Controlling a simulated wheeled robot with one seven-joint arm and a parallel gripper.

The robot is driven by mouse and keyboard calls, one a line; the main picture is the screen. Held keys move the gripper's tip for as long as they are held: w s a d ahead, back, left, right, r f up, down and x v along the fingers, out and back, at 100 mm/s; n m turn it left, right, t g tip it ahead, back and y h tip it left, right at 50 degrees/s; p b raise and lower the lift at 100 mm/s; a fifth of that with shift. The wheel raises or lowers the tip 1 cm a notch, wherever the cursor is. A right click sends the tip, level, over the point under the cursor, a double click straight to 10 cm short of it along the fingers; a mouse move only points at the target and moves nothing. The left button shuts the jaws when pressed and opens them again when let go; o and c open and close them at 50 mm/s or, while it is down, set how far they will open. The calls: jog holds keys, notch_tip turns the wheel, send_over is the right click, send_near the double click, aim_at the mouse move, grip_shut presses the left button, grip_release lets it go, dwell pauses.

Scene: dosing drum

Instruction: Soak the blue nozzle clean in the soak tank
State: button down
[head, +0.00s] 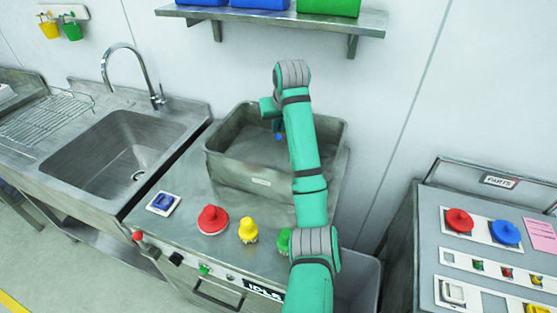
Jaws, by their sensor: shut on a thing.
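The soak tank (218,162) is a grey metal basin with a small label on its front wall, standing at the back of the steel bench. My gripper (278,128) hangs over the tank, pointing down. It is shut on the blue nozzle (279,137), of which only a small blue part shows below the fingers. I cannot tell whether the nozzle touches liquid or the tank floor. My arm covers the right part of the tank.
On the bench front stand red (212,219), yellow (248,231) and green (284,240) knob-like pieces and a blue square on a white plate (163,202). A sink (120,150) with a tap is left. A panel with red and blue pieces (505,232) is right. A shelf (280,20) hangs above.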

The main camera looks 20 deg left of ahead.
aim_at(278, 132)
jog(key=shift+r, duration=3.3)
jog(key=shift+r, duration=0.1)
notch_tip(278, 132, up, 4)
jog(key=shift+f, duration=0.1)
jog(key=shift+s, duration=0.1)
dwell(0.6)
